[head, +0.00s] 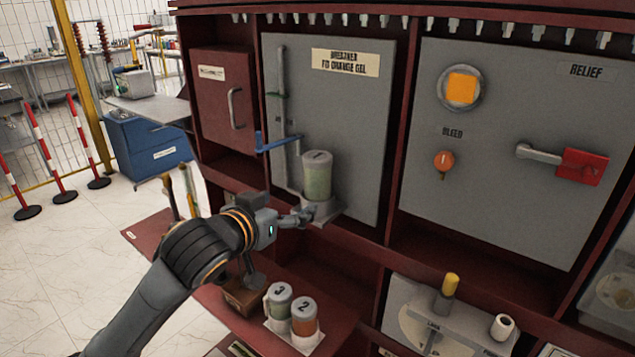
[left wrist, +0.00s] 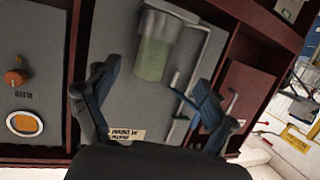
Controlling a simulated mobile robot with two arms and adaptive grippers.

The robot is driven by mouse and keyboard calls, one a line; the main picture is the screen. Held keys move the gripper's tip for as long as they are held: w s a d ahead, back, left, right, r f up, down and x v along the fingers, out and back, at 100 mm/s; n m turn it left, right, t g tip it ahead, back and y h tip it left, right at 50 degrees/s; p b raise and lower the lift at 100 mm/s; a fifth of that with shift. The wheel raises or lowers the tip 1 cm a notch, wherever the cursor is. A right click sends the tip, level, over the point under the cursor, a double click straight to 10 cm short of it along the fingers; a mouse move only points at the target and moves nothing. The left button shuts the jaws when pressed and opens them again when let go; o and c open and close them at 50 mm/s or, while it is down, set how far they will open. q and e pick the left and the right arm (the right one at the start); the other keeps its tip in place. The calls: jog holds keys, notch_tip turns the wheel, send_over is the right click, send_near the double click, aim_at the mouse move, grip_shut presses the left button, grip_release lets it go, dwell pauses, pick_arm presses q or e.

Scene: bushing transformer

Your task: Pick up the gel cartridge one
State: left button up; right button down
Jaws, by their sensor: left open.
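Gel cartridge one (head: 317,178), a green-filled clear cylinder with a grey cap marked 1, stands upright on a small grey shelf (head: 322,210) on the breather panel. My left gripper (head: 303,214) is just in front and to the left of its lower part in the head view. In the left wrist view the cartridge (left wrist: 152,57) appears beyond the spread fingers of my left gripper (left wrist: 150,85), with nothing held between them. I cannot tell whether a finger touches the shelf. My right gripper is in neither view.
A blue lever (head: 277,142) juts from the panel left of the cartridge. Cartridges three (head: 279,300) and two (head: 304,317) stand in a holder on the red shelf below.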

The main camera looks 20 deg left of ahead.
pick_arm(q)
send_near(311, 172)
jog(key=shift+t, duration=0.4)
jog(key=x, duration=0.2)
jog(key=p+x, duration=0.1)
jog(key=x, duration=0.4)
jog(key=shift+s+f, duration=0.1)
jog(key=shift+f, duration=0.2)
jog(key=shift+w+d+f+p, duration=0.15)
jog(key=shift+w+p, duration=0.15)
jog(key=shift+w, duration=0.55)
jog(key=p+x, duration=0.1)
jog(key=x, duration=0.2)
jog(key=shift+w+f+p, duration=0.1)
jog(key=shift+w+p, duration=0.2)
jog(key=shift+p, duration=0.05)
jog(key=shift+w+d+f, duration=0.1)
jog(key=shift+w+f, duration=0.1)
jog(key=shift+w, duration=0.2)
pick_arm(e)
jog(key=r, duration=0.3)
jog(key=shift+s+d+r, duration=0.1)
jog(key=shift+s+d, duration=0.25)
pick_arm(q)
jog(key=shift+s, duration=0.1)
jog(key=c, duration=1.5)
